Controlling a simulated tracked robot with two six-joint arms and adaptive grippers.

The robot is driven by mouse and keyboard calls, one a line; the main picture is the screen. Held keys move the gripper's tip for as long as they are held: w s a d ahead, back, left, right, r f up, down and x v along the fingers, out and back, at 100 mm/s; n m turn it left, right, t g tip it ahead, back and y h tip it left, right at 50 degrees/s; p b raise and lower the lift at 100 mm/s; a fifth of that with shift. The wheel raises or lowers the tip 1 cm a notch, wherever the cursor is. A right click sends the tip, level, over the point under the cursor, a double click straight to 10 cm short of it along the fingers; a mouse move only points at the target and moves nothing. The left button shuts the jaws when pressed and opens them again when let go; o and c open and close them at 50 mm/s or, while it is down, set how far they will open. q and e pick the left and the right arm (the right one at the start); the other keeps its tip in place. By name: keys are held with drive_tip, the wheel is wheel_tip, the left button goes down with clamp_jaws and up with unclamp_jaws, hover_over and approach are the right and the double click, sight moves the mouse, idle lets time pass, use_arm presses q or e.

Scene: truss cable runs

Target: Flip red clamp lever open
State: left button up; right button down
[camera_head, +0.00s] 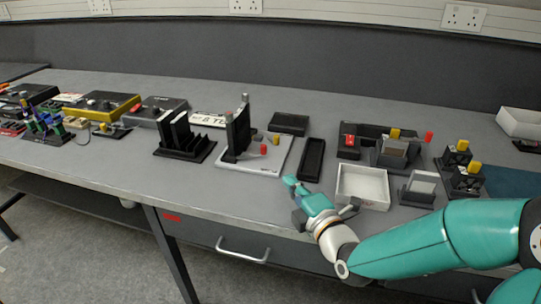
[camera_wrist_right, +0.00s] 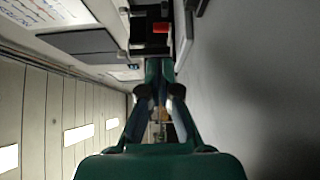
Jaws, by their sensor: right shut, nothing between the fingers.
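Several small red parts could be the clamp lever, and I cannot tell which one is. One is the red part (camera_head: 350,140) on a small black block right of the middle. Another is the red knob (camera_head: 429,137) on the grey fixture to its right. A third is the red knob (camera_head: 264,149) by the upright black plate on the pale base. My right gripper (camera_head: 291,182) is shut and empty near the bench's front edge, apart from all of these. The right wrist view shows a red part (camera_wrist_right: 160,28) on a black body beyond the fingers. My left gripper is out of view.
A white open tray (camera_head: 363,200) stands just right of my right gripper. A black narrow tray (camera_head: 312,160) lies behind it. A black slotted rack (camera_head: 185,150) stands to the left. The bench's front strip left of the gripper is clear.

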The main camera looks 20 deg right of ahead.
sight(272, 163)
drive_tip(key=w, duration=0.4)
drive_tip(key=w+a, duration=0.1)
drive_tip(key=w, duration=0.2)
drive_tip(key=w+p, duration=0.1)
drive_tip(key=w, duration=0.3)
drive_tip(key=shift+w+a, duration=0.25)
drive_tip(key=shift+w, duration=0.1)
drive_tip(key=b, duration=0.2)
drive_tip(key=w+d+b, duration=0.1)
drive_tip(key=b, duration=0.2)
drive_tip(key=shift+w+d+f, duration=0.15)
drive_tip(key=shift+f, duration=0.2)
drive_tip(key=shift+w+d+r, duration=0.1)
drive_tip(key=shift+w+r, duration=0.1)
drive_tip(key=shift+w, duration=0.05)
drive_tip(key=shift+r, duration=0.15)
